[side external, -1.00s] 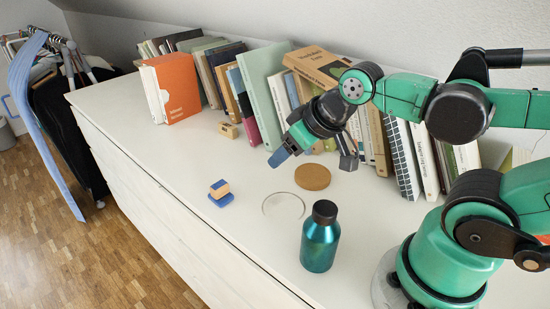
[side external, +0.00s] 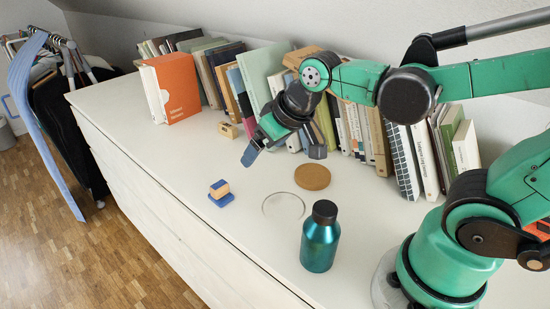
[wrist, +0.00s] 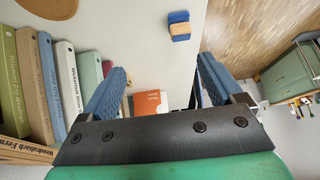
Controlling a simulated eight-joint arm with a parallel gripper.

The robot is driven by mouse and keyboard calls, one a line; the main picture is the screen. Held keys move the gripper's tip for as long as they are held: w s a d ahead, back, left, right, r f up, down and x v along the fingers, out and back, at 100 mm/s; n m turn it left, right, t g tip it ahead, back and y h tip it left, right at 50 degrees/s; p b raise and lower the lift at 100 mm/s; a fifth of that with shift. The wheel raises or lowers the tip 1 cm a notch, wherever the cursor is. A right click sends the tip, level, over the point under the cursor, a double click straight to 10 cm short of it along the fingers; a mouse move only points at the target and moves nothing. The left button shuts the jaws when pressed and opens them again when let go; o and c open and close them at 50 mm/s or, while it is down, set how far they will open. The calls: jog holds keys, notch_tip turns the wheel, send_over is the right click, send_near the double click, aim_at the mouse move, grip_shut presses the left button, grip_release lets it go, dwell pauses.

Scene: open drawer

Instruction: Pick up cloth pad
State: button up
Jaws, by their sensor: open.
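A small blue pad (side external: 222,201) lies on the white top, left of centre, with a tan and blue block (side external: 219,187) on or against it. I cannot tell whether these are separate pieces or which part is cloth. In the wrist view the blue pad (wrist: 178,17) and the tan block (wrist: 180,29) show at the upper middle, beyond my fingers. My gripper (side external: 283,152) is open and empty, above the top, to the right of and farther back than the pad. Its two blue fingers stand wide apart in the wrist view (wrist: 162,76).
A teal bottle (side external: 320,237) stands at the front. A clear round disc (side external: 283,206) and a cork disc (side external: 312,177) lie between it and the books. A row of books (side external: 265,80) lines the wall. A small wooden block (side external: 228,130) sits before them.

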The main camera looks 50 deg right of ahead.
jog(key=g, duration=0.2)
send_over(219, 185)
jog(key=s, duration=0.2)
notch_tip(219, 185, down, 7)
jog(key=shift+s+r, duration=0.1)
jog(key=shift+r, duration=0.05)
jog(key=shift+x, duration=3.05)
jog(key=c, duration=1.3)
jog(key=shift+r, duration=0.1)
notch_tip(219, 185, up, 20)
